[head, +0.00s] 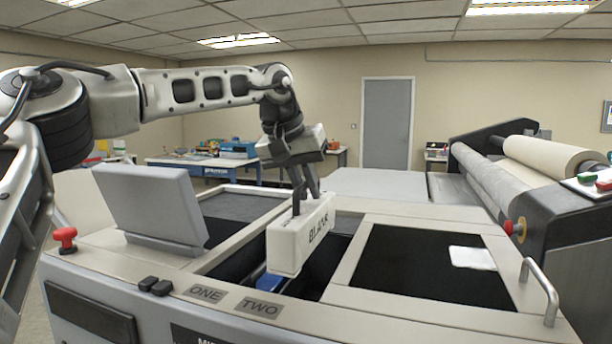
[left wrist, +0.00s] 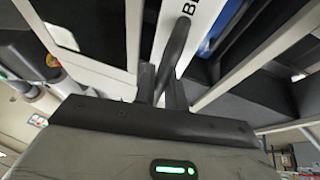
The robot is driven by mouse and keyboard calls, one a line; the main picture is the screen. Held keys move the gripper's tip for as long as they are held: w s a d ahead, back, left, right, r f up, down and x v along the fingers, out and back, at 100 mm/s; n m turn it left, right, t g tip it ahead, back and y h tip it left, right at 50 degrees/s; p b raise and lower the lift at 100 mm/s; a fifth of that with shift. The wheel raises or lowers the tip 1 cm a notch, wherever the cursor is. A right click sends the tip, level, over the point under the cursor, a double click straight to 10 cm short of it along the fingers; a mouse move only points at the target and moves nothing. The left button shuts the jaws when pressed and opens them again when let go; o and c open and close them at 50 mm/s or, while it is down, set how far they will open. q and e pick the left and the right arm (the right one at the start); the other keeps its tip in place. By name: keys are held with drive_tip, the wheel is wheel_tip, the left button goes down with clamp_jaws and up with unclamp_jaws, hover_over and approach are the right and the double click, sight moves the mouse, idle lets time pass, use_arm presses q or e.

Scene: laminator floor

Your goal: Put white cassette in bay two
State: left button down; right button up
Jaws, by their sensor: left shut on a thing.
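A white cassette (head: 287,247) marked "BLANK" hangs from my left gripper (head: 299,196) in the head view. The cassette is over the dark open bays of the machine, behind the plates marked ONE (head: 206,293) and TWO (head: 260,307). Its lower edge is near the bay opening, and I cannot tell if it is inside. A blue thing (head: 270,282) shows below it in the bay. My right gripper is not in view.
A raised grey lid (head: 150,205) stands left of the bays. A black panel (head: 415,268) with a white pad (head: 472,258) and a metal handle (head: 540,290) are on the right. A red knob (head: 64,238) is at the left edge. Laminator rollers (head: 490,175) stand at the right.

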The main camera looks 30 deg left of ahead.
sight(303, 208)
use_arm(q)
drive_tip(key=shift+f, duration=2.85)
drive_tip(key=shift+f+b, duration=0.65)
drive_tip(key=shift+f, duration=0.3)
drive_tip(key=shift+f+b, duration=0.65)
drive_tip(key=shift+f, duration=0.45)
drive_tip(key=shift+f+b, duration=0.35)
drive_tip(key=shift+f, duration=0.25)
wheel_tip(303, 208, down, 5)
drive_tip(key=b, duration=0.3)
drive_tip(key=shift+f, duration=0.2)
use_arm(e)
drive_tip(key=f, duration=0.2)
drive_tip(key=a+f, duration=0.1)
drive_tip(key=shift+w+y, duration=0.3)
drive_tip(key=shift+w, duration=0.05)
